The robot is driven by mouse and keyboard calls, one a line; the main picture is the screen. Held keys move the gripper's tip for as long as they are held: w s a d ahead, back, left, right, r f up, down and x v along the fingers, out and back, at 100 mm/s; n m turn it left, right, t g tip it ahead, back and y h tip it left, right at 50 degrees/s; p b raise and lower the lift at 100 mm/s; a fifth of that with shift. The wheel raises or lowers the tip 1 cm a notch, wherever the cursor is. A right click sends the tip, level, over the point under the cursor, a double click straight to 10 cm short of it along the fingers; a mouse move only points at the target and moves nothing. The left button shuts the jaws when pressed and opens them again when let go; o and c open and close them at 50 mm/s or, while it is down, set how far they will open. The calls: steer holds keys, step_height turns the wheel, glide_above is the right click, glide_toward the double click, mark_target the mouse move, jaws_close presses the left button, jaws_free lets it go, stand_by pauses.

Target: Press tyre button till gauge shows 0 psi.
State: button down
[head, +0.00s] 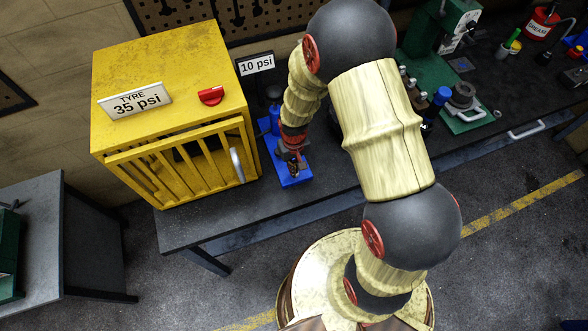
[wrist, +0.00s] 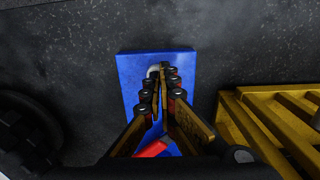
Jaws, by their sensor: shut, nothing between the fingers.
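My gripper (head: 292,168) points down over a blue plate (head: 297,182) right of the cage. In the wrist view its fingers (wrist: 160,76) are together over the plate (wrist: 130,68). A small pale curved part (wrist: 153,70) shows by the fingertips, and a red part (wrist: 152,148) lies lower. I cannot tell whether the fingers touch anything. No tyre button is clearly visible.
The cage's barred door has a pale handle (head: 237,165) near my gripper. My arm hides part of the bench. The dark bench front (head: 335,195) is bare.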

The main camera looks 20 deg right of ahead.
step_height(320, 180, up, 12)
steer(key=shift+w, duration=0.2)
stand_by(0.9)
steer(key=s+r+t+b, duration=0.3)
steer(key=s+r+b, duration=0.2)
steer(key=s+b, duration=0.3)
steer(key=s+r+t+b, duration=0.2)
steer(key=s+r+b, duration=0.4)
steer(key=s+b, duration=0.3)
steer(key=shift+d+r+t+b, duration=0.15)
steer(key=shift+d+t+b, duration=0.25)
steer(key=shift+b, duration=0.1)
steer(key=shift+s+a+r, duration=0.1)
steer(key=shift+r, duration=0.05)
stand_by(0.5)
